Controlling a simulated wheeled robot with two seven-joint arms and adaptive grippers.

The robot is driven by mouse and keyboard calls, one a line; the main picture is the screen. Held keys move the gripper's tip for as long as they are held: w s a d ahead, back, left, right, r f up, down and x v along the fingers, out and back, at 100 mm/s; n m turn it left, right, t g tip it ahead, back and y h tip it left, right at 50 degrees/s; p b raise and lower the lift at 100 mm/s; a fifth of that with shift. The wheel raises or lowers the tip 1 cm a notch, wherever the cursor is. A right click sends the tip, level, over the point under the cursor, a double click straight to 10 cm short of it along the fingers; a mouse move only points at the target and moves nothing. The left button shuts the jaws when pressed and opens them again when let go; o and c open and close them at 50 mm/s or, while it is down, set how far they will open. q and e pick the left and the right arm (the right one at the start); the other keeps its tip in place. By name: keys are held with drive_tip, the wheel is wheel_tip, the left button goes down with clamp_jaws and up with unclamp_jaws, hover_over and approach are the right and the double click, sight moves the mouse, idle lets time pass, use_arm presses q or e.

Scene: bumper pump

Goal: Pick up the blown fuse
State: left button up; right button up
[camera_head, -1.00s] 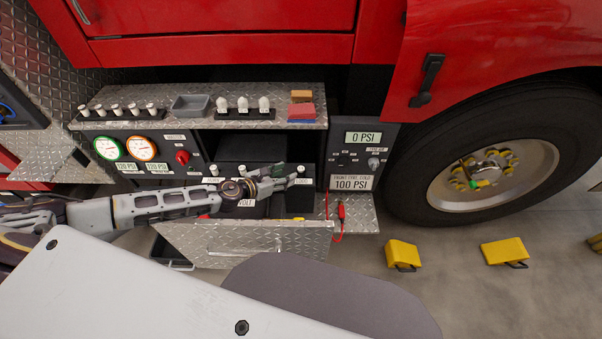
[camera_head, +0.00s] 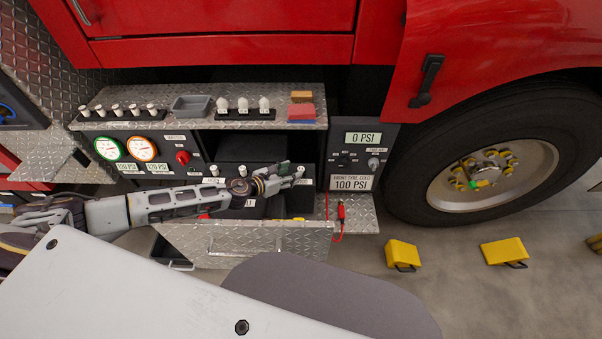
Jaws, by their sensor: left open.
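A small white fuse-like cylinder (camera_head: 300,171) stands at the right end of the dark recess under the shelf, just beyond my left gripper's tips. Another white cylinder (camera_head: 214,170) stands at the left of the recess. Which one is blown I cannot tell. My left gripper (camera_head: 293,176) is open and reaches in from the left, its fingers at or close beside the right cylinder. I cannot tell whether they touch it. My arm hides part of the recess and its labels. My right gripper is not in view.
The metal shelf (camera_head: 180,125) above holds several white cylinders (camera_head: 118,109), a grey tray (camera_head: 190,105), bulb-like pieces (camera_head: 243,104) and coloured blocks (camera_head: 302,112). An open flap with a handle (camera_head: 290,241) lies below my arm. A red clip (camera_head: 341,210) hangs at the right.

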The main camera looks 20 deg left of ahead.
sight(300, 169)
use_arm(q)
drive_tip(key=shift+d+r+x, duration=0.1)
drive_tip(key=shift+x, duration=0.6)
drive_tip(key=shift+d+r+x, duration=0.1)
drive_tip(key=shift+x, duration=1.4)
drive_tip(key=shift+f, duration=0.1)
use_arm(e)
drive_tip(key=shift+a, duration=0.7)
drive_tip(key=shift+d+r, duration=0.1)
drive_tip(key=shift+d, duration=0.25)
use_arm(q)
drive_tip(key=c, duration=1)
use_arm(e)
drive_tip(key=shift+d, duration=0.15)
use_arm(q)
drive_tip(key=shift+o, duration=0.2)
